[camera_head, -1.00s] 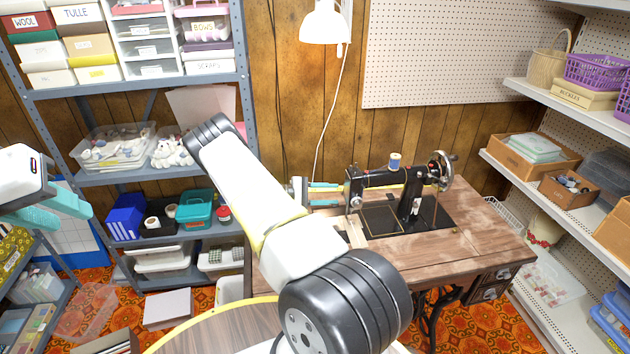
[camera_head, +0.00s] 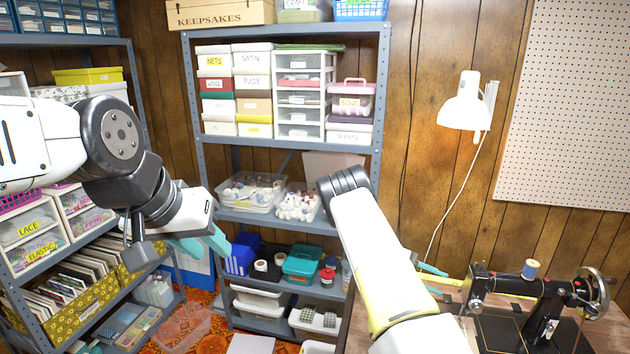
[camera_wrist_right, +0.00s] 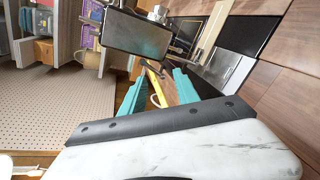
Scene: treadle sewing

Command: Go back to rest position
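My left gripper (camera_head: 205,246) is at the left in the head view, with its teal fingers pointing down and to the right in front of the left shelving. The fingers look parted, with nothing visible between them. My right arm reaches over the sewing table and hides most of my right gripper in the head view; only a teal finger shows beside the arm. In the right wrist view my right gripper (camera_wrist_right: 158,88) has its two teal fingers apart. A thin yellow strip (camera_wrist_right: 157,86) shows beyond the gap, and nothing appears gripped.
The black sewing machine (camera_head: 545,305) with a blue spool stands at the lower right on the wooden table. A white lamp (camera_head: 465,105) hangs on the wall. A grey shelf unit (camera_head: 385,90) holds boxes and bins; another unit with patterns (camera_head: 60,300) is at the left.

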